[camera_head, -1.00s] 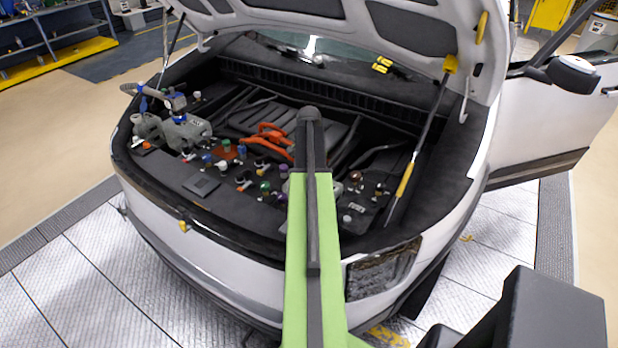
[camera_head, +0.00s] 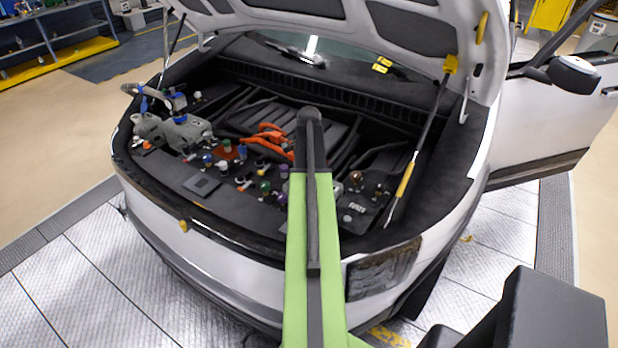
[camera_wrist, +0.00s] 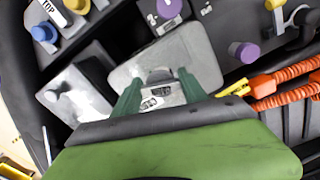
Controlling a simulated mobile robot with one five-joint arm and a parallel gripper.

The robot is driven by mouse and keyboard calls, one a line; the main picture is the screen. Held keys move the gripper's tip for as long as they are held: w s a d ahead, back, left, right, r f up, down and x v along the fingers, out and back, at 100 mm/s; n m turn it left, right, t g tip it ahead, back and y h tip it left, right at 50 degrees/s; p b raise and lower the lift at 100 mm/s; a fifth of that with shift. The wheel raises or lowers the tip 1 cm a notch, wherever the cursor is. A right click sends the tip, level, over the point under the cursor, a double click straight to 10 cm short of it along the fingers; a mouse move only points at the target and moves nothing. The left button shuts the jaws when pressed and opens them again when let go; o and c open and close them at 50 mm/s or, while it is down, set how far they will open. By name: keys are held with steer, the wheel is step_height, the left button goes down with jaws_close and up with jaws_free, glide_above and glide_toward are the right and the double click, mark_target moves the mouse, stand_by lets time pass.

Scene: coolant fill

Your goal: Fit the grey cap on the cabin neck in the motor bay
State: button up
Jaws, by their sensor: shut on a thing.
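In the wrist view my gripper (camera_wrist: 158,80) has its two green fingers closed on a small grey cap (camera_wrist: 158,74), of which only the top part shows between them. The cap is in front of a pale grey metal tank (camera_wrist: 195,62) in the motor bay. I cannot tell whether the cap touches anything below it. The cabin neck cannot be made out. In the head view my green arm reaches over the motor bay (camera_head: 240,105) and hides the gripper and cap.
Purple caps (camera_wrist: 243,51) (camera_wrist: 168,8) stand near the tank. Orange cables (camera_wrist: 285,88) run at the right.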

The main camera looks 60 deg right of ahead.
steer(key=m, duration=0.3)
steer(key=m, duration=0.3)
steer(key=shift+w+d, duration=0.1)
steer(key=o, duration=1.2)
steer(key=shift+f+m, duration=0.1)
steer(key=shift+m, duration=0.2)
steer(key=shift+o, duration=0.2)
